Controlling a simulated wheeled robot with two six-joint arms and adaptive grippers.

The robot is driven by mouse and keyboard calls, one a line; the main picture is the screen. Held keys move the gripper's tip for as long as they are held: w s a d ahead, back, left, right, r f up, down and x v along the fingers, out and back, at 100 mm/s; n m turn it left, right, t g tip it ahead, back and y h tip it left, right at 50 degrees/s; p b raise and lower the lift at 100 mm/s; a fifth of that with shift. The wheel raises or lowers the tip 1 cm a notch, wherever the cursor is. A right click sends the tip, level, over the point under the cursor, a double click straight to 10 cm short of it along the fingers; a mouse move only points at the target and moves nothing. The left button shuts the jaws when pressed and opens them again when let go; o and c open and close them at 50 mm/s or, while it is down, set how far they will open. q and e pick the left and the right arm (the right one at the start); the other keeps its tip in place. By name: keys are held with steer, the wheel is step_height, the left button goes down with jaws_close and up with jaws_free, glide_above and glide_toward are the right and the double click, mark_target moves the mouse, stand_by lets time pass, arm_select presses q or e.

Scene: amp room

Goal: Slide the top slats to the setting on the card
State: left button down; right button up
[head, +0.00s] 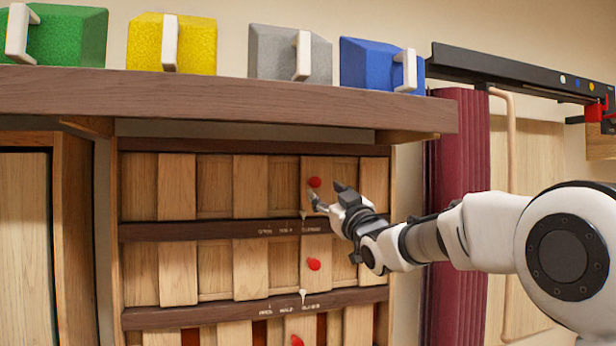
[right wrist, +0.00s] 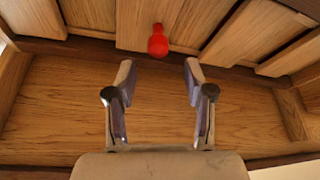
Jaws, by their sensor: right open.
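The top slats (head: 251,186) are a row of upright wooden boards in a cabinet, with a red knob (head: 314,182) on one board. A pale pointer (head: 303,214) below that knob stands near the rightmost of the small labels, which seems to read closed. My right gripper (head: 326,194) is just right of and below the knob. In the right wrist view the knob (right wrist: 157,40) lies beyond the open, empty fingers (right wrist: 159,72), roughly centred between them and apart from them. My left gripper and a card are not seen.
A middle row (head: 251,270) and a bottom row with dark red gaps have their own red knobs. A shelf (head: 230,100) overhangs the top row, bearing green, yellow, grey and blue blocks with white handles. A maroon curtain (head: 455,200) hangs at the right beneath a black rail (head: 510,72).

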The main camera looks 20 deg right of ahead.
mark_target(317, 184)
steer(key=shift+w+d+r+p, duration=0.1)
steer(key=shift+w+r+p, duration=0.85)
steer(key=shift+w+p, duration=0.1)
steer(key=w, duration=0.1)
steer(key=w+p, duration=0.1)
steer(key=w, duration=0.1)
steer(key=w+a+p, duration=0.1)
steer(key=shift+w+r, duration=0.2)
steer(key=shift+r, duration=0.05)
steer(key=shift+w+a, duration=0.1)
steer(key=shift+w, duration=0.1)
steer(key=shift+s, duration=0.35)
jaws_close()
